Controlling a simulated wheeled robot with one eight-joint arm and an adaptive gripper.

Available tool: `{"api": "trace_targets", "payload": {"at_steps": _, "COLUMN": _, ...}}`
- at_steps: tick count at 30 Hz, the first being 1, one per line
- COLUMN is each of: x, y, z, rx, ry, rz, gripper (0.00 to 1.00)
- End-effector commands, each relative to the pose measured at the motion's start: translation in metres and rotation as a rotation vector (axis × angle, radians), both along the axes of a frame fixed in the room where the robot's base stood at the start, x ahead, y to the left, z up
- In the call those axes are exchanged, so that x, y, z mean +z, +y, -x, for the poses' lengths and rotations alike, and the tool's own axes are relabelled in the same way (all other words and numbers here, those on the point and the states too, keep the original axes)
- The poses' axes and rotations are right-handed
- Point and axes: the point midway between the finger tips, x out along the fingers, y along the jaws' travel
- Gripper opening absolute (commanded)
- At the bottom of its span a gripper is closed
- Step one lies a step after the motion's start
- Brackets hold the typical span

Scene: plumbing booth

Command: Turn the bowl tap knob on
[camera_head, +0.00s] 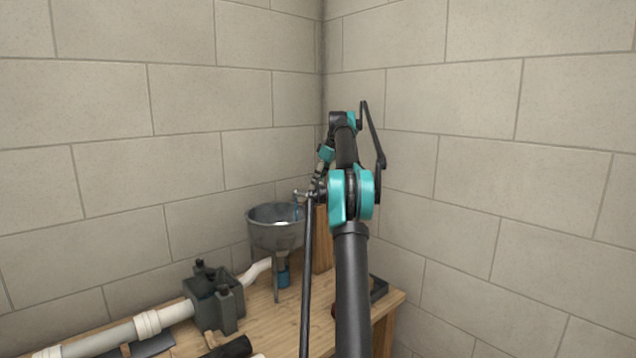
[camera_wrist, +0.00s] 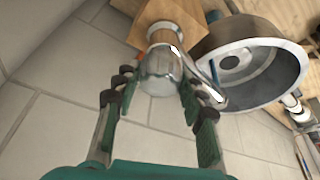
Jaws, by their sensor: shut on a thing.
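The chrome tap knob (camera_wrist: 160,68) is round and sits on a chrome stem against the wooden post in the wrist view. My gripper (camera_wrist: 158,88) has one finger on each side of the knob and is shut on it. A chrome spout (camera_wrist: 205,90) runs beside the right finger towards the metal bowl (camera_wrist: 285,72). In the head view the bowl (camera_head: 264,238) stands on the bench, and the spout (camera_head: 300,194) reaches over its rim. A thin blue streak (camera_head: 297,211), which looks like water, shows below the spout. My arm hides the knob in the head view.
A wooden post (camera_head: 323,240) stands right of the bowl. A dark vise (camera_head: 213,298) on the wooden bench (camera_head: 262,320) holds a white pipe (camera_head: 115,336). Block walls meet close behind the bench. The space right of my arm is clear.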

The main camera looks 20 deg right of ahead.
Motion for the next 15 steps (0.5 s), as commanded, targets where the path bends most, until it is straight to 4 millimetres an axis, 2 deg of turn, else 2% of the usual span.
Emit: {"api": "trace_targets", "payload": {"at_steps": 15, "x": 0.0004, "y": -0.0004, "z": -0.0005, "rx": 0.037, "ry": -0.002, "rz": 0.001, "gripper": 0.12}}
